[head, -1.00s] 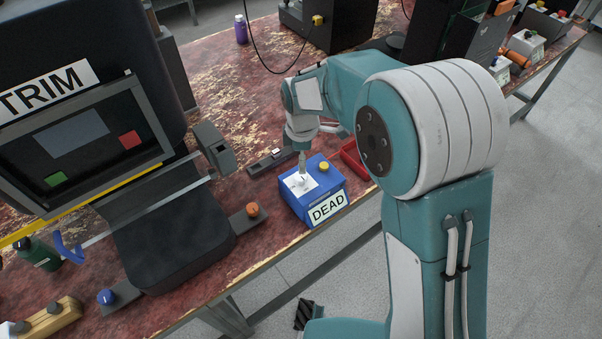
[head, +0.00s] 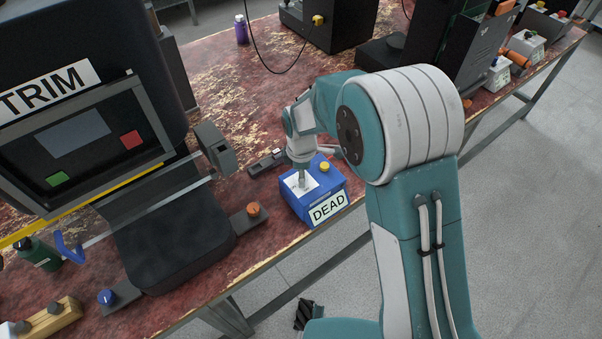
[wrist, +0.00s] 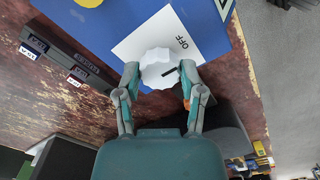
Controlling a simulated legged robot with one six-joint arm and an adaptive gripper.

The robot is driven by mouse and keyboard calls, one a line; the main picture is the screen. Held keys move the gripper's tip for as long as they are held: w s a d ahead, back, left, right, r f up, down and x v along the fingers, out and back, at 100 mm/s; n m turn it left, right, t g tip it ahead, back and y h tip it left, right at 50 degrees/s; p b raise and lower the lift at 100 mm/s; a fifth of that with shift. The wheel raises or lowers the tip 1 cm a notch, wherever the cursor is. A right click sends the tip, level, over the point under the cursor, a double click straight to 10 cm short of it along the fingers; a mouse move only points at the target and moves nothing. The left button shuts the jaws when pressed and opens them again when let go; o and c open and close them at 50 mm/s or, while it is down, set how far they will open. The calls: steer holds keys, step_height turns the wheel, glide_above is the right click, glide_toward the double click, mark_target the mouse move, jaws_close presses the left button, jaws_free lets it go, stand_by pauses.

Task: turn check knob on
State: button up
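A yellow button (head: 324,167) is on the same box. My gripper (wrist: 158,72) has one finger on each side of the knob, and the fingertips appear to press its edges. In the head view my gripper (head: 302,182) points down at the plate and hides most of the knob.
An orange knob (head: 253,209) on a dark base stands left of the box. A dark labelled strip (head: 266,162) lies behind it, beside a grey post (head: 215,148). The TRIM machine (head: 80,130) fills the left. Open floor lies right of the table.

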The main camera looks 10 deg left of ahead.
steer(key=shift+m, duration=0.4)
steer(key=m, duration=0.3)
steer(key=shift+m, duration=0.4)
steer(key=m, duration=0.4)
steer(key=shift+a, duration=0.1)
steer(key=m, duration=0.5)
steer(key=shift+w, duration=0.1)
steer(key=m, duration=0.4)
steer(key=shift+m, duration=0.3)
steer(key=o, duration=1.1)
steer(key=shift+a, duration=0.1)
steer(key=shift+o, duration=0.2)
